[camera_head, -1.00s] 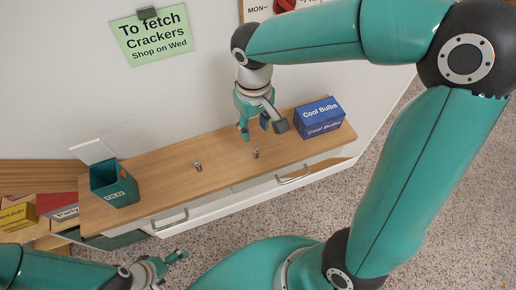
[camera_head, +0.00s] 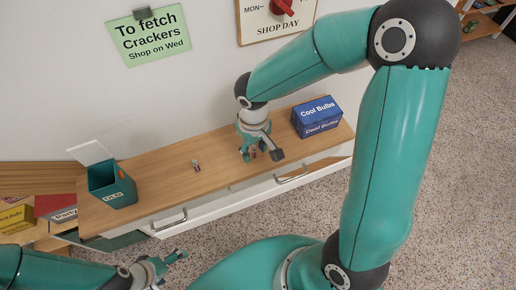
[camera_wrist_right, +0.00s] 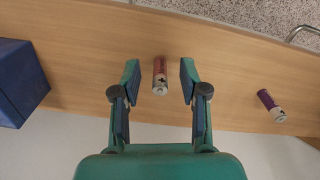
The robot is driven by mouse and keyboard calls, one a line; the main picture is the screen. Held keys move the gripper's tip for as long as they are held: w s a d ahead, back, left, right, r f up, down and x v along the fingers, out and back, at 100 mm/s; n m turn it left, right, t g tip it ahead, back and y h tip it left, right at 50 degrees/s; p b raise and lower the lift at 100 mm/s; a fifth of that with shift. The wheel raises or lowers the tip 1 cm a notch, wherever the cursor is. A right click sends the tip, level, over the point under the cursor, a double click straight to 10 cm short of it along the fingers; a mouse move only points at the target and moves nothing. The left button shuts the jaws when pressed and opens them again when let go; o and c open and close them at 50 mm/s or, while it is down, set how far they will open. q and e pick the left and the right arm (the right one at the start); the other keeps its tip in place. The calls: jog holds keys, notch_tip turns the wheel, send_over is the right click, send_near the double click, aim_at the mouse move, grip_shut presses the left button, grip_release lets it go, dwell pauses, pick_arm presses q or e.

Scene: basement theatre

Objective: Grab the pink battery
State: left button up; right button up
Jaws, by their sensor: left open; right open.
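The reddish-pink battery (camera_wrist_right: 159,76) stands on the wooden counter, between the two open fingers of my right gripper (camera_wrist_right: 159,82) in the right wrist view, with gaps on both sides. In the head view my right gripper (camera_head: 262,155) is low over the counter and partly hides this battery. A purple battery (camera_wrist_right: 271,105) stands apart to the right in the wrist view; in the head view it is the small battery (camera_head: 196,166) left of the gripper. My left gripper (camera_head: 172,260) is open and empty at the lower left, away from the counter.
A teal open bin (camera_head: 112,186) is at the counter's left end. The wooden counter (camera_head: 155,178) has free room between bin and batteries. Drawer handles (camera_head: 170,220) line its front.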

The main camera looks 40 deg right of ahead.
grip_shut()
jog(key=shift+r, duration=0.1)
